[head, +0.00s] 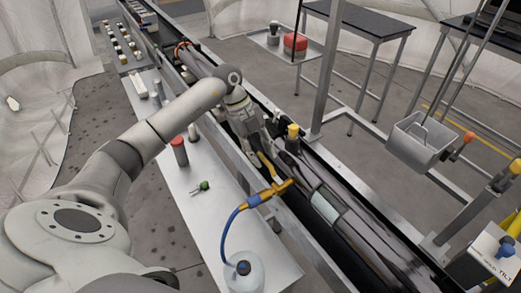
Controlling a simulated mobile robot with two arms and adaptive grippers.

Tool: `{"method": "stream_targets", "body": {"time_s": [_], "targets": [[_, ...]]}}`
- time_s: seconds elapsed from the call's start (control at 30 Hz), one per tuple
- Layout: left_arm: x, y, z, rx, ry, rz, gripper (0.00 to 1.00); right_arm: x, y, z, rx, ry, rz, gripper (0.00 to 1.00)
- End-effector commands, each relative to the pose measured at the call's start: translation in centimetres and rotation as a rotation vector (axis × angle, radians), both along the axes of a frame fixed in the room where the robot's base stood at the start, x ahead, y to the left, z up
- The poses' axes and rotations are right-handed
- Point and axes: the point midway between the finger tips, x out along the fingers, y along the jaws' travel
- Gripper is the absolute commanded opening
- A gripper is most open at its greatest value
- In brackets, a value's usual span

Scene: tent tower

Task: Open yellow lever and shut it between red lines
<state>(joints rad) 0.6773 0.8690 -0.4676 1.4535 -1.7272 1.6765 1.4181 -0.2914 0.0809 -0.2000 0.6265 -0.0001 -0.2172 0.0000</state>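My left arm reaches in from the left, and my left gripper (256,145) points down over the long dark trough. A slim yellow lever-like piece (268,167) lies just below its fingertips, running to a brass fitting (270,192) with a blue section. I cannot tell if the fingers touch the piece, or whether they are open or shut. A yellow-capped post (292,131) stands just right of the gripper. I cannot make out any red lines. My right gripper is not in view.
A red-capped cylinder (180,151) and a small green item (204,186) are on the white bench (195,205). A metal bucket (420,140) and a TILT box (494,252) are at right.

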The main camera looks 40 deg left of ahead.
Motion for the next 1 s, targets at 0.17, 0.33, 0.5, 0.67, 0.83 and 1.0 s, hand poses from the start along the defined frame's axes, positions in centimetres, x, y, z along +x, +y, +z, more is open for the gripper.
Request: {"method": "stream_targets", "body": {"time_s": [0.17, 0.33, 0.5, 0.67, 0.83, 1.0], "targets": [[0.0, 0.0, 0.0, 0.000, 0.000, 0.000, 0.34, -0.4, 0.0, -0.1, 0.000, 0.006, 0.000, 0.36], [0.0, 0.0, 0.0, 0.000, 0.000, 0.000, 0.16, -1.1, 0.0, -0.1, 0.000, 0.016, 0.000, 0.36], [0.0, 0.0, 0.0, 0.000, 0.000, 0.000, 0.00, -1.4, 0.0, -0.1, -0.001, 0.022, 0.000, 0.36], [0.0, 0.0, 0.0, 0.000, -0.001, 0.000, 0.00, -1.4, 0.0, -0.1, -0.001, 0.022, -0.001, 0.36], [-0.1, 0.1, 0.1, 0.001, -0.001, 0.014, 0.00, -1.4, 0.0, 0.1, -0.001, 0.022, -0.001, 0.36], [-0.7, 0.2, 0.3, 0.003, -0.001, 0.090, 0.00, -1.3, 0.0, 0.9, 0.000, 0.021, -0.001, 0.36]]}}
